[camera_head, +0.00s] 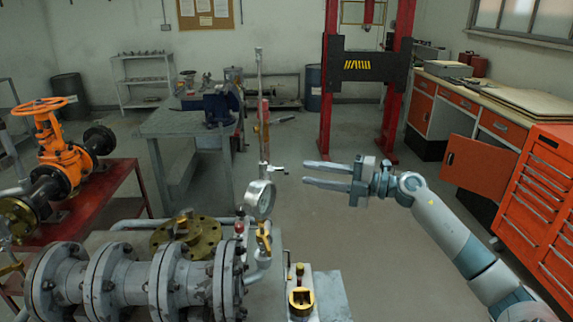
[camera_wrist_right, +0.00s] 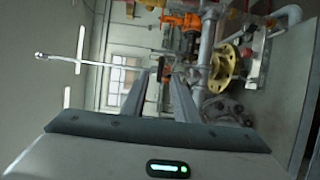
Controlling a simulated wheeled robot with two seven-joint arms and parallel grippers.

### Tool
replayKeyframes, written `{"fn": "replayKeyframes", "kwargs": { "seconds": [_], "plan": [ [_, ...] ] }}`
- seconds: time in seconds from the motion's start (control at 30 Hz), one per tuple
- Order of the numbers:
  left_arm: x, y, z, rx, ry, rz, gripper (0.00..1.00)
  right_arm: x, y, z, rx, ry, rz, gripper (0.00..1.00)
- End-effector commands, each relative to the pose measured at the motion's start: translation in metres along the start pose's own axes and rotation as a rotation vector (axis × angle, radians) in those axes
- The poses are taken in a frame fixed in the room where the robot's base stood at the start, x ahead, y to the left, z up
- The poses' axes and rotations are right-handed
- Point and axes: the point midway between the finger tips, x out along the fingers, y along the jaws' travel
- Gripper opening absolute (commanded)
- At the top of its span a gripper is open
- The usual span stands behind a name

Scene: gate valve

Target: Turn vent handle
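My right gripper (camera_head: 307,173) points left in the head view, with its two fingers apart and nothing between them. Below are a round gauge (camera_head: 260,199) and a yellow handle (camera_head: 264,238). I cannot tell for sure which of these is the vent handle. In the right wrist view the open fingers (camera_wrist_right: 162,76) are empty, and a thin pale rod (camera_wrist_right: 78,60) lies to their left. My left gripper is out of view.
Flanged grey piping (camera_head: 130,283) fills the front left, with a brass flange (camera_head: 188,234) behind it. An orange gate valve (camera_head: 58,150) stands at far left. A workbench (camera_head: 170,122) is behind. A red tool cabinet (camera_head: 540,200) is at right. Open floor lies around my right gripper.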

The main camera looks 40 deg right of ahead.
Motion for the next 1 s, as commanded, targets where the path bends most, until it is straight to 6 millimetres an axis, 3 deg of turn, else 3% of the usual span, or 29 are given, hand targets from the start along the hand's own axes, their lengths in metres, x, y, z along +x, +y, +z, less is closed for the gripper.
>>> {"fn": "replayKeyframes", "kwargs": {
  "seconds": [0.3,0.5,0.97,1.0],
  "plan": [
    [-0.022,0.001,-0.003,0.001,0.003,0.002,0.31,0.049,0.004,0.000,0.000,0.001,0.003,0.27],
    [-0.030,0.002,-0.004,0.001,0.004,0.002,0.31,0.070,0.002,0.000,0.001,0.000,0.001,0.27],
    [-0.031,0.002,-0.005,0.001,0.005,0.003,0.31,0.079,0.000,0.000,0.000,0.001,0.000,0.27],
    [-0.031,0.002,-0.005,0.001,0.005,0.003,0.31,0.079,0.000,0.000,0.000,0.001,0.000,0.20]
  ]
}}
